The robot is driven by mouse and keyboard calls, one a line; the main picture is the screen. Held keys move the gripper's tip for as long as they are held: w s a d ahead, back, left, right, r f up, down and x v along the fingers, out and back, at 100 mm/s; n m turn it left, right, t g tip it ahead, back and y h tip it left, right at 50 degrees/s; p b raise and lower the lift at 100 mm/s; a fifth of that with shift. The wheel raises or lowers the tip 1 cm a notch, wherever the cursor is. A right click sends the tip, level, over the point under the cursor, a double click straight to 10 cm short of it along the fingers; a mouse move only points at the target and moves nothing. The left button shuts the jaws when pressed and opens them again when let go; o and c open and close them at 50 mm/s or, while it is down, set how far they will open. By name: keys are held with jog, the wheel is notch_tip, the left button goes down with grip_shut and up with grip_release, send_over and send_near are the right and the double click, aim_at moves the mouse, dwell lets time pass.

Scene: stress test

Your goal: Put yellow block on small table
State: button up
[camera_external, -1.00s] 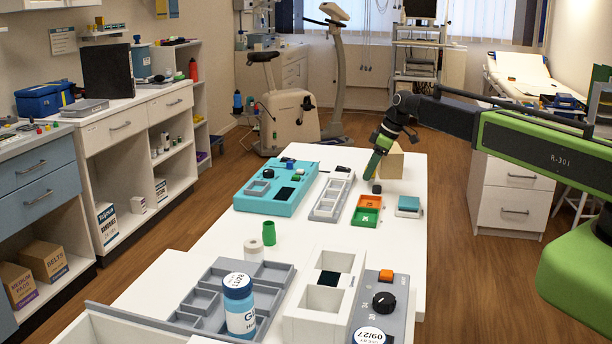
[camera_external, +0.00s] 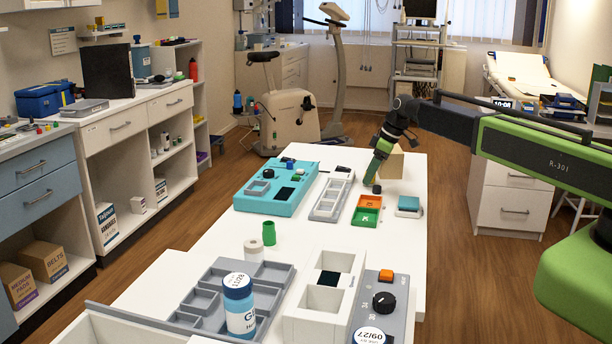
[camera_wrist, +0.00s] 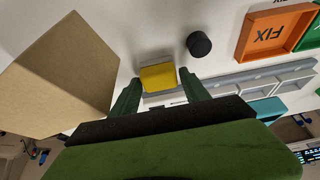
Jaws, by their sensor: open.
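The yellow block (camera_wrist: 158,77) lies on the white tabletop (camera_external: 405,247) in the wrist view, in the gap between my gripper's green fingertips. My gripper (camera_wrist: 160,88) is open, with one finger on each side of the block. I cannot tell whether either finger touches it. In the external view my gripper (camera_external: 370,182) points down at the far part of the white table. The yellow block cannot be made out there. I cannot tell which surface is the small table.
A tan box (camera_wrist: 68,75) stands close to my gripper. A small black cylinder (camera_wrist: 199,43) and an orange FIX tray (camera_wrist: 272,35) are nearby. A grey compartment tray (camera_external: 330,198) and teal case (camera_external: 275,205) lie to the left.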

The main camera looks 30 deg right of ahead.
jog(key=p+v, duration=1)
jog(key=v, duration=0.2)
jog(key=s+d+f+m+g+h, duration=0.1)
jog(key=s+m, duration=0.8)
jog(key=s, duration=1.2)
jog(key=shift+f+g+h, duration=0.6)
jog(key=shift+g+h, duration=0.5)
jog(key=shift+c, duration=0.3)
